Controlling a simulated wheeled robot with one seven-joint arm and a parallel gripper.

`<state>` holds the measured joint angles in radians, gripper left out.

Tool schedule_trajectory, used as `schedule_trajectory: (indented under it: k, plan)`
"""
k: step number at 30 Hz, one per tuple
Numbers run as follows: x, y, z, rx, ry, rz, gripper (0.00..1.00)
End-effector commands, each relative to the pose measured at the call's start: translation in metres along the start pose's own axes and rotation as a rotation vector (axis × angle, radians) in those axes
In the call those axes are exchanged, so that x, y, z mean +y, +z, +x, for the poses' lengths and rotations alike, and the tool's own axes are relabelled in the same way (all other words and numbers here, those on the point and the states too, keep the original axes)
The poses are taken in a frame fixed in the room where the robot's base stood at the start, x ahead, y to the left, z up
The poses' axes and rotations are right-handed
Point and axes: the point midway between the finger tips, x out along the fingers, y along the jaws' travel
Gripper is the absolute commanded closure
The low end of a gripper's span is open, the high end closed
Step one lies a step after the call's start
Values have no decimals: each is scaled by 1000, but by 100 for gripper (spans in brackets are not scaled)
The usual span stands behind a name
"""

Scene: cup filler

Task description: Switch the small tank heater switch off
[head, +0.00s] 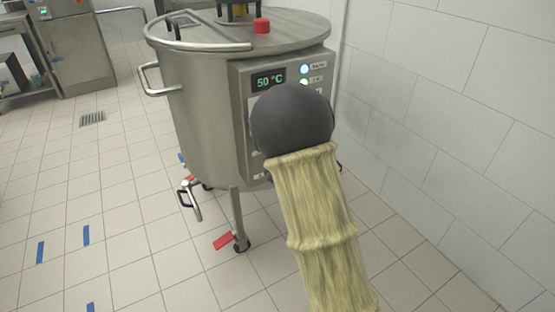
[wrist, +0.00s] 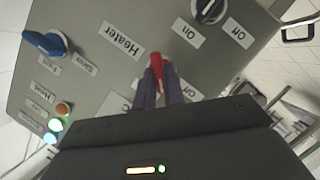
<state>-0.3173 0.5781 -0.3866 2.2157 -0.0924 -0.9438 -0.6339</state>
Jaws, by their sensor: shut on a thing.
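The small tank (head: 210,120) stands upright on legs, with a control panel (head: 247,95) on its side. The panel display (head: 268,80) reads 50 °C. In the wrist view, a red switch handle (wrist: 156,61) sits beside a label reading "Heater" (wrist: 122,42). My gripper (wrist: 158,76) is shut on this red handle, one dark finger on each side. Labels reading "On" (wrist: 187,33) and "Off" (wrist: 238,33) lie beyond it, near a black knob (wrist: 209,10). In the head view, my arm hides my gripper and the lower panel.
A blue switch (wrist: 45,43) and lit indicator lamps (wrist: 55,125) are elsewhere on the panel. A white tiled wall (head: 450,110) stands close on the right. The tiled floor (head: 110,200) is open on the left. A valve handle (head: 190,198) sticks out low on the tank.

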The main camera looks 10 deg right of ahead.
Motion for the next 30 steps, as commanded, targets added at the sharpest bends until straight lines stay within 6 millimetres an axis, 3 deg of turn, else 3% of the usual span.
schedule_trajectory:
  k: [18, 30]
  plan:
    - [-9, 1, 1, 4, 211, -520, 100]
    - [-10, 1, 1, 5, 276, -677, 100]
